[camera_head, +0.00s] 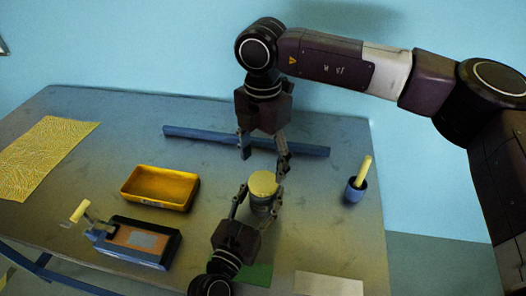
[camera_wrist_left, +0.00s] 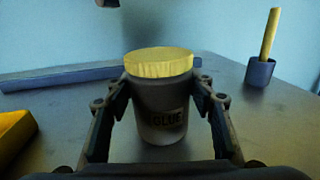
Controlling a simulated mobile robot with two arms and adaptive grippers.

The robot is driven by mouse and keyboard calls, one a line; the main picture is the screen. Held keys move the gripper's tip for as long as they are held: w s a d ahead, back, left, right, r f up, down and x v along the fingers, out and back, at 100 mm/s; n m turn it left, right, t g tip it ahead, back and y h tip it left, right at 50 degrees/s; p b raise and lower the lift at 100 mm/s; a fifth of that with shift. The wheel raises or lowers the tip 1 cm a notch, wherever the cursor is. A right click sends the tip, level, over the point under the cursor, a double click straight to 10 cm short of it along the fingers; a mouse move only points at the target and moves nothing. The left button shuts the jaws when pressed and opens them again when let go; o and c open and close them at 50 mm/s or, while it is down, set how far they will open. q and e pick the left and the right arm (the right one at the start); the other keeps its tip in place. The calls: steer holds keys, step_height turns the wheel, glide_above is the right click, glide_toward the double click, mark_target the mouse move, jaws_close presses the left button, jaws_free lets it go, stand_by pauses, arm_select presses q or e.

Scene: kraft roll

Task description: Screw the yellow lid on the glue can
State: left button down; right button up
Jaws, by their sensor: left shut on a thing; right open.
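The glue can (camera_wrist_left: 160,108) is a grey jar with a dark GLUE label, upright on the table. The yellow lid (camera_head: 263,184) sits on top of the can and looks level; it also shows in the left wrist view (camera_wrist_left: 158,62). How tightly it is seated I cannot tell. My left gripper (camera_head: 258,200) is shut around the can's body from the near side, a finger on each flank. My right gripper (camera_head: 264,154) hangs open and empty above and behind the lid, pointing down, apart from it.
A blue bar (camera_head: 310,149) lies behind the can. A blue cup with a yellow-handled tool (camera_head: 355,190) stands right. A yellow tray (camera_head: 160,203) and a dark box with a crank handle (camera_head: 145,252) are left. A patterned yellow sheet (camera_head: 45,153) lies far left. Green and white pieces lie in front.

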steer(key=n, duration=0.5)
steer(key=shift+r, duration=0.15)
steer(key=n, duration=0.3)
steer(key=shift+r+n, duration=0.1)
steer(key=shift+n, duration=0.2)
steer(key=n, duration=0.5)
steer(key=shift+r, duration=0.2)
steer(key=n, duration=0.5)
steer(key=shift+r, duration=0.15)
steer(key=n, duration=0.5)
steer(key=shift+r, duration=0.15)
steer(key=n, duration=0.5)
steer(key=shift+r, duration=0.15)
steer(key=n, duration=0.5)
steer(key=shift+r, duration=0.2)
steer(key=n, duration=0.3)
steer(key=shift+r+n, duration=0.1)
steer(key=shift+n, duration=0.3)
